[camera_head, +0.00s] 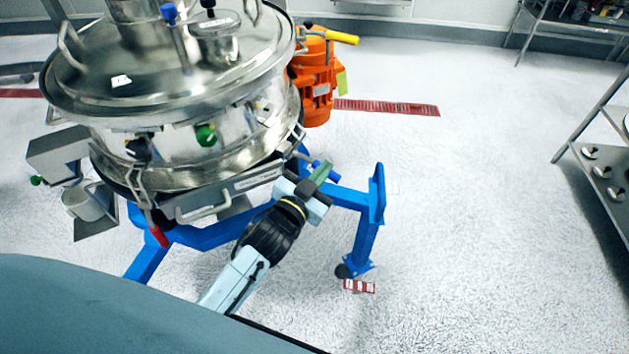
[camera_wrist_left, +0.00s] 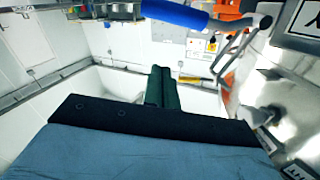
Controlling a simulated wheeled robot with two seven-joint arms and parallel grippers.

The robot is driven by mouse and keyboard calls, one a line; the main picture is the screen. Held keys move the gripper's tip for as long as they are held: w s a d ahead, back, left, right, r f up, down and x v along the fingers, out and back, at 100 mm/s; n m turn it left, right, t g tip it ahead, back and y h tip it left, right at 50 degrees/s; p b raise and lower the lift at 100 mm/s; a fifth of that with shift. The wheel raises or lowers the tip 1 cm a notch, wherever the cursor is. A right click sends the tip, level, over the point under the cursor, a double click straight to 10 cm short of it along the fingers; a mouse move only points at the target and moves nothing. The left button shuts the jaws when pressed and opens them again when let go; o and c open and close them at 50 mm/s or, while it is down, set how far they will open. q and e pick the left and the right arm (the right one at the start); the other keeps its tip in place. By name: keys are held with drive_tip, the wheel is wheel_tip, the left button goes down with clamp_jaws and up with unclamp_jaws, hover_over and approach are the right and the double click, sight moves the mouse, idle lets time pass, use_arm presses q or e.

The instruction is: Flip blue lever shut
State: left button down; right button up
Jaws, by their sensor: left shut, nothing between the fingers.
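The blue lever (camera_head: 331,175) is at the right front side of the round steel sifter (camera_head: 180,175), partly hidden behind my left gripper's fingers. In the left wrist view the blue lever (camera_wrist_left: 176,14) lies across the top, its right end near a metal latch arm on the sifter's side. My left gripper (camera_head: 322,172) is shut, with its green fingers together and nothing between them. In the left wrist view the fingertips (camera_wrist_left: 162,72) sit below the blue lever, with a gap between them in the picture. I cannot tell whether they touch. My right gripper is out of view.
A blue frame (camera_head: 367,220) carries the sifter. A red-handled latch (camera_head: 158,235) is at its front, and an orange motor (camera_head: 316,90) stands behind. A steel rack (camera_head: 600,150) is at the right. The floor between is clear.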

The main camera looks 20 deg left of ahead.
sight(333, 172)
use_arm(q)
drive_tip(key=w, duration=0.3)
drive_tip(key=w+d, duration=0.1)
drive_tip(key=w, duration=0.1)
drive_tip(key=shift+w+b, duration=0.2)
drive_tip(key=shift+b, duration=0.1)
drive_tip(key=f, duration=0.2)
drive_tip(key=s+a, duration=0.1)
drive_tip(key=shift+f+b, duration=0.35)
drive_tip(key=shift+f, duration=0.05)
drive_tip(key=shift+s+a+f, duration=0.15)
drive_tip(key=shift+s+f, duration=0.15)
drive_tip(key=shift+f, duration=0.2)
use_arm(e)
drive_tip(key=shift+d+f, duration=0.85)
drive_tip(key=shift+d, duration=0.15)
use_arm(q)
drive_tip(key=shift+s, duration=0.15)
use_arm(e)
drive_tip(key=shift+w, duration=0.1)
